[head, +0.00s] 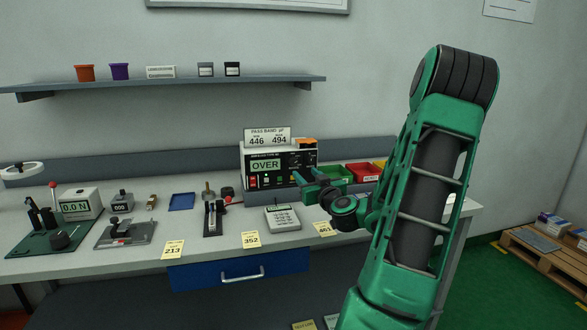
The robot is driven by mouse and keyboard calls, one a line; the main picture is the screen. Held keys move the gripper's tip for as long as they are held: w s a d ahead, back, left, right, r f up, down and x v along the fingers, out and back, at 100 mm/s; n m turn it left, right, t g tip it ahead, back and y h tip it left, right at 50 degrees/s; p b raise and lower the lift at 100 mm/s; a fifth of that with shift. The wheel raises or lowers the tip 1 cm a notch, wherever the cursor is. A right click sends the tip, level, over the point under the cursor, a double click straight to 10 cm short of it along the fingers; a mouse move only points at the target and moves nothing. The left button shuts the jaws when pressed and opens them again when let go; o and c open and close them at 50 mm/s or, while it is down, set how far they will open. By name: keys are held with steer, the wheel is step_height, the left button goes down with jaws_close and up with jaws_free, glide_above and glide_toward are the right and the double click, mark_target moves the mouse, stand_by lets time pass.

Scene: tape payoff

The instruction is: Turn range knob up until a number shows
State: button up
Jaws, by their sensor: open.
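The meter (246,172) stands at the back of the bench, and its green display (265,165) reads "OVER". Its dark front panel has small buttons and controls to the right of the display. I cannot make out the range knob; it is too small or behind my gripper. My gripper (298,176) is open, in front of the meter's lower right side. Whether its fingers touch the panel cannot be told. My green arm comes in from the right and covers part of the bench.
A sign (267,136) reading "446" and "494" stands above the meter. A grey device (283,218) sits in front of it. Green (335,173) and red (364,171) bins lie to the right.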

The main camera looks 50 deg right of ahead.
mark_target(294, 164)
steer(key=x, duration=1)
steer(key=c, duration=1)
